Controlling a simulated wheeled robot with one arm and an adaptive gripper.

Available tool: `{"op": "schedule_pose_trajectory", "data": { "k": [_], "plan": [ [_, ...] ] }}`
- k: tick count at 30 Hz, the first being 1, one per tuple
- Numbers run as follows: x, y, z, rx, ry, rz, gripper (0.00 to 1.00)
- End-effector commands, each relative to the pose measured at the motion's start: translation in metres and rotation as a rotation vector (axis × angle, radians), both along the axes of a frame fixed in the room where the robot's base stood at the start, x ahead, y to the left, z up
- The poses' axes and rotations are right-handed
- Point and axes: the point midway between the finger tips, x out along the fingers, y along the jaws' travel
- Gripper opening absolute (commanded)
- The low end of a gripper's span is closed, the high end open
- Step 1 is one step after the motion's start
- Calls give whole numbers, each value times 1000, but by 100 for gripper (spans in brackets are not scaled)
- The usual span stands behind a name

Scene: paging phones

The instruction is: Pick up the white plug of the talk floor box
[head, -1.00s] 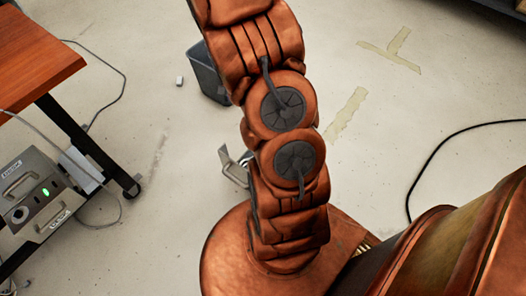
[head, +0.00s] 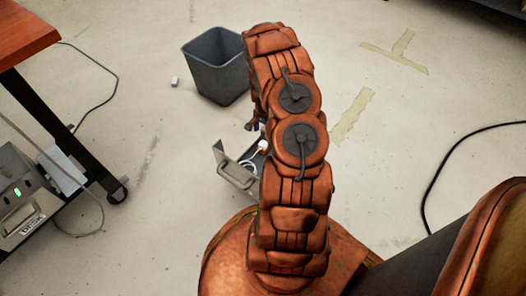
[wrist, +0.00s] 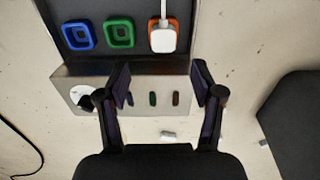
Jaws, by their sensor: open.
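The white plug (wrist: 162,38) sits in the orange-framed socket, rightmost in a row on a metal floor box (wrist: 160,70). A blue socket (wrist: 78,36) and a green socket (wrist: 119,33) lie to its left. In the head view, the plug (head: 263,145) with its white cable shows in the open box (head: 237,175), partly hidden by my arm; I cannot read a label on this box. My gripper (wrist: 161,78) is open and empty. In the wrist view its fingertips are below the plug in the picture, one to each side, apart from it.
A grey bin (head: 217,68) stands behind the box, with a small white block (head: 175,82) on the floor beside it. At left are a wooden table (head: 22,35) and a metal box marked DESK (head: 20,200). A black cable (head: 437,170) lies at right.

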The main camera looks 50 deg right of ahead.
Motion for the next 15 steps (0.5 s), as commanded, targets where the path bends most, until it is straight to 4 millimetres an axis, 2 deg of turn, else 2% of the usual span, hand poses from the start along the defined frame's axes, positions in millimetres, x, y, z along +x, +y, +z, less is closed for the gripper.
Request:
{"op": "schedule_pose_trajectory", "data": {
  "k": [1, 15],
  "plan": [
    [-1, -2, -10, 2, -3, -10, 67],
    [0, -3, -47, 3, -8, -22, 67]
  ]
}}
